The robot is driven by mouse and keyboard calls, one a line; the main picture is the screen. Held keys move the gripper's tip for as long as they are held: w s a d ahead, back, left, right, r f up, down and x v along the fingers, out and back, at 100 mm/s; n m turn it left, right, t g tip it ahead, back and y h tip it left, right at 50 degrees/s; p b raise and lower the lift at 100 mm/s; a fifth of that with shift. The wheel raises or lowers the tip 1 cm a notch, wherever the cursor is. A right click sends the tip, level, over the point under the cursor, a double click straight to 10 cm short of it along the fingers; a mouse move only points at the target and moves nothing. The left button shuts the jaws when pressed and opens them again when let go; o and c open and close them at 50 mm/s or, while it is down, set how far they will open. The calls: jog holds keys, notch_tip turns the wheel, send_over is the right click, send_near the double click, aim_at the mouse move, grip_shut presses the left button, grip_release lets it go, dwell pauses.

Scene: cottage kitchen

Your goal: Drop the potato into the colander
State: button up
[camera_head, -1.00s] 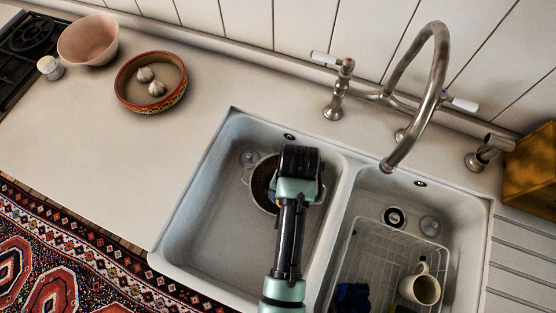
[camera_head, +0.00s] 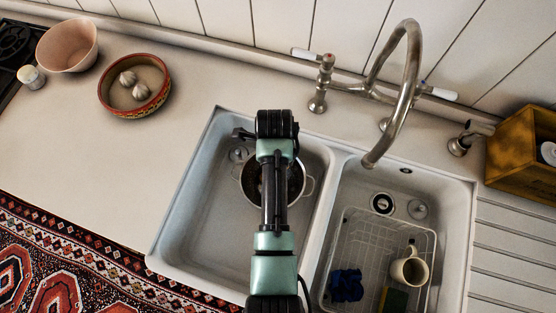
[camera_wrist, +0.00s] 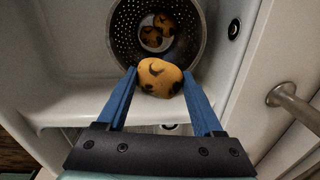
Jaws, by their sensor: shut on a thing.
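My gripper (camera_wrist: 160,74) is shut on a yellow-brown potato (camera_wrist: 160,82) with dark patches, held between its two blue fingers in the wrist view. The round perforated colander (camera_wrist: 126,38) is beyond the potato, and the held potato overlaps its near rim in this view. Two similar spotted potatoes (camera_wrist: 158,32) lie inside the colander. In the head view the colander (camera_head: 298,187) sits in the left sink basin, partly hidden under my arm. The held potato is hidden there.
The right basin holds a wire rack (camera_head: 365,240) with a mug (camera_head: 409,267) and a blue cloth (camera_head: 346,285). A tall tap (camera_head: 411,75) arches at the back right. A red bowl with garlic (camera_head: 120,108) stands on the counter at left. The left basin's left side is clear.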

notch_tip(320, 180, down, 6)
jog(key=b, duration=0.6)
jog(key=o, duration=1.4)
jog(key=r, duration=1.3)
jog(key=shift+s+a, duration=0.1)
jog(key=shift+s, duration=0.25)
